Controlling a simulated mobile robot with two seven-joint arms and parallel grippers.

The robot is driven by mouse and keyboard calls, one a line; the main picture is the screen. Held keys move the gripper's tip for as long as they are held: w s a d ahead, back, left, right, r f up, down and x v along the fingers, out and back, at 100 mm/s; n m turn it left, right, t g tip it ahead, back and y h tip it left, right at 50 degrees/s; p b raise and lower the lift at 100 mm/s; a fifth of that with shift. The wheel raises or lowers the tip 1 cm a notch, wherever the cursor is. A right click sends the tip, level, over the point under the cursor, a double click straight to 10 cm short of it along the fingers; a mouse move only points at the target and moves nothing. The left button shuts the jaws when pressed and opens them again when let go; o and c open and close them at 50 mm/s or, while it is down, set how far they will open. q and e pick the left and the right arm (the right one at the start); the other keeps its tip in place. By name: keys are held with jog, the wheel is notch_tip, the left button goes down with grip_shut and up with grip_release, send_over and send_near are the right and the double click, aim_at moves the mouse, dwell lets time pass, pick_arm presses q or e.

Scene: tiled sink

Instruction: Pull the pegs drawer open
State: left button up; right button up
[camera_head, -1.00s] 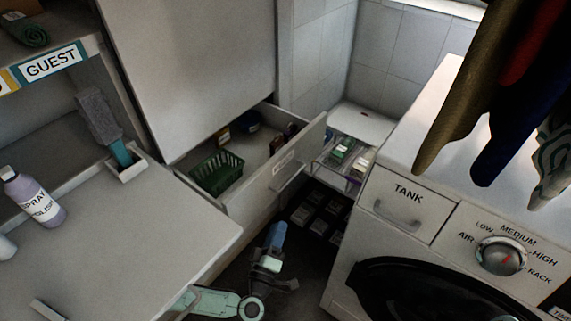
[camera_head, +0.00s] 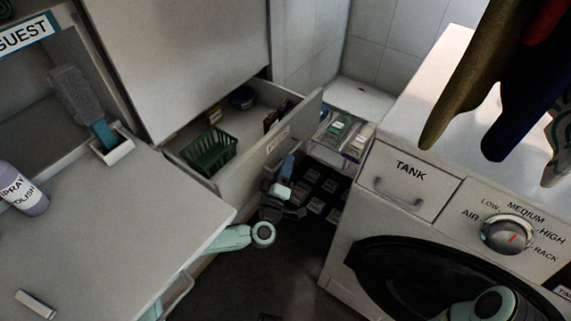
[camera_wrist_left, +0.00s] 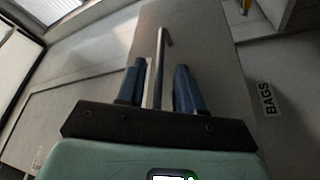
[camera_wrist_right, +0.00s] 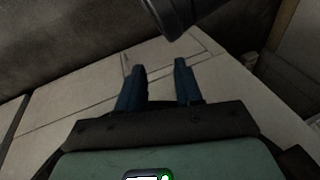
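A drawer with a pale front (camera_head: 255,165) stands pulled out under the tall cabinet panel in the head view. The small label on its front is too blurred to read surely. My left gripper (camera_head: 287,165) is at the right part of that front. In the left wrist view, my left gripper (camera_wrist_left: 160,88) is open, with a thin bar handle (camera_wrist_left: 157,75) running between its two blue fingers, which do not close on it. My right gripper (camera_wrist_right: 158,85) is open and empty in the right wrist view.
A green basket (camera_head: 209,152) and small items lie in the open drawer. The washer-like machine (camera_head: 410,190) stands on the right, the white counter (camera_head: 110,235) on the left. Dark floor lies between.

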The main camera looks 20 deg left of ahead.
pick_arm(q)
jog(key=shift+w+r, duration=0.15)
jog(key=shift+w, duration=0.3)
pick_arm(e)
jog(key=shift+w+f, duration=0.1)
jog(key=shift+w, duration=0.05)
pick_arm(q)
grip_shut()
pick_arm(e)
jog(key=shift+d, duration=0.1)
